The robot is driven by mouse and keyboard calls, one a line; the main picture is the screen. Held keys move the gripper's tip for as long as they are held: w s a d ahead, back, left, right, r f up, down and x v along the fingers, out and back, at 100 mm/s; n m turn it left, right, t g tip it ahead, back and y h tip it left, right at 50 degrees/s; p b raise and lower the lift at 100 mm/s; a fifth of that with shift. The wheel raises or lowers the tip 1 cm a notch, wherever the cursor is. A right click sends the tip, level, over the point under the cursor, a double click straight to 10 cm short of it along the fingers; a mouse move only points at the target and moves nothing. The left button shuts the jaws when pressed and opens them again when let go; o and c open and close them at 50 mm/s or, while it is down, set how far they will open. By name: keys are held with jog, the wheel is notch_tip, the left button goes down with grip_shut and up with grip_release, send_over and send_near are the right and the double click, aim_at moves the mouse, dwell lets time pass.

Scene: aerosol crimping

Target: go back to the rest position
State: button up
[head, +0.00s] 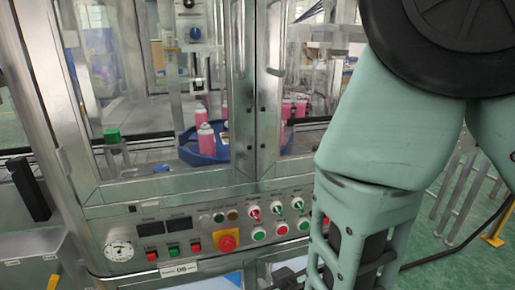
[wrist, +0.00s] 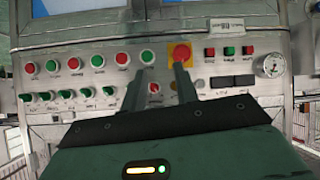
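My gripper (wrist: 160,70) shows in the wrist view with its two dark fingers apart and nothing between them. It points at the control panel (wrist: 220,40) of the crimping machine, which appears upside down there. The yellow-and-red emergency stop (wrist: 181,52) shows just beyond the right fingertip. I cannot tell whether a finger touches the panel. In the head view my green arm hangs down on the right, in front of the panel (head: 130,223), and the fingers are mostly hidden at the bottom edge.
The machine's glazed enclosure (head: 243,90) stands behind the panel. Inside, pink cans (head: 205,138) stand on a blue round tray (head: 188,155). A pressure gauge (head: 119,251) is at the panel's left. A dark cable (head: 455,245) and a yellow floor bracket (head: 497,232) lie right of my arm.

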jog(key=s+d+r+n+g+h+p, duration=0.1)
jog(key=s+d+r+g, duration=0.4)
jog(key=s+r, duration=0.2)
jog(key=s+d+r+n+g+h+p, duration=0.1)
jog(key=s+d+r+g+h+p, duration=0.1)
jog(key=s+d+r+g, duration=0.3)
notch_tip(320, 180, up, 4)
jog(key=shift+s+d+f, duration=0.15)
jog(key=shift+s+d, duration=0.2)
jog(key=shift+s, duration=0.55)
